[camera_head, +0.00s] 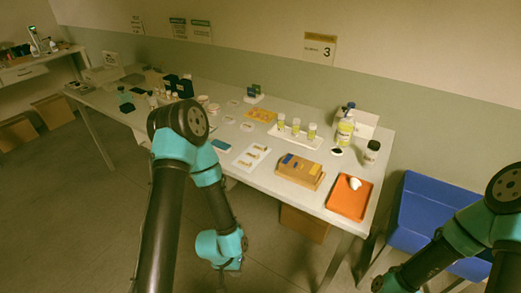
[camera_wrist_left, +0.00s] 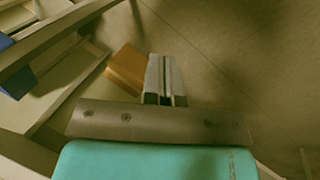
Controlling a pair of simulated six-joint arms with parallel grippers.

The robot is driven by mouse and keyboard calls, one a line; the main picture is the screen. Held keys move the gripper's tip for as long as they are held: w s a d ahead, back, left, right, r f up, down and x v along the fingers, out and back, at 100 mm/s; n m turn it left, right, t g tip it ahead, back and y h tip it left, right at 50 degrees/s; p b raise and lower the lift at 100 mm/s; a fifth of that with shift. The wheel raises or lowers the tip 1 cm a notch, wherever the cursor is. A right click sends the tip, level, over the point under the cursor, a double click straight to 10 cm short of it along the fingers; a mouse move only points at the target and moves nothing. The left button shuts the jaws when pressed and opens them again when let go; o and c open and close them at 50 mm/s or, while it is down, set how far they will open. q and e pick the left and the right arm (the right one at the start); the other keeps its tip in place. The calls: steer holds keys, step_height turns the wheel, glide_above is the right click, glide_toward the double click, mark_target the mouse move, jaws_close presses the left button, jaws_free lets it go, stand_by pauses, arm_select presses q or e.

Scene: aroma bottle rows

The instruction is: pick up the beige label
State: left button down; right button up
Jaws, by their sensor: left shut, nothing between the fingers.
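A white sheet (camera_head: 244,166) with small orange-beige pieces lies near the table's front edge in the head view. The pieces are too small to tell which is the beige label. My left gripper shows in the wrist view (camera_wrist_left: 164,70), its two pale fingers shut together with nothing between them. It hangs low in front of the table, over the floor and apart from the sheet. My right arm enters at the lower right of the head view; its gripper is not in view.
A wooden box (camera_head: 299,180) with blue and yellow pieces and an orange tray (camera_head: 338,207) with a white lump stand right of the sheet. A white rack (camera_head: 283,136) of vials and a pump bottle (camera_head: 345,128) are behind. A blue bin (camera_head: 425,215) stands at right.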

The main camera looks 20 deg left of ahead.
arm_select(q)
steer(key=c, duration=1.8)
jaws_free()
steer(key=o, duration=0.9)
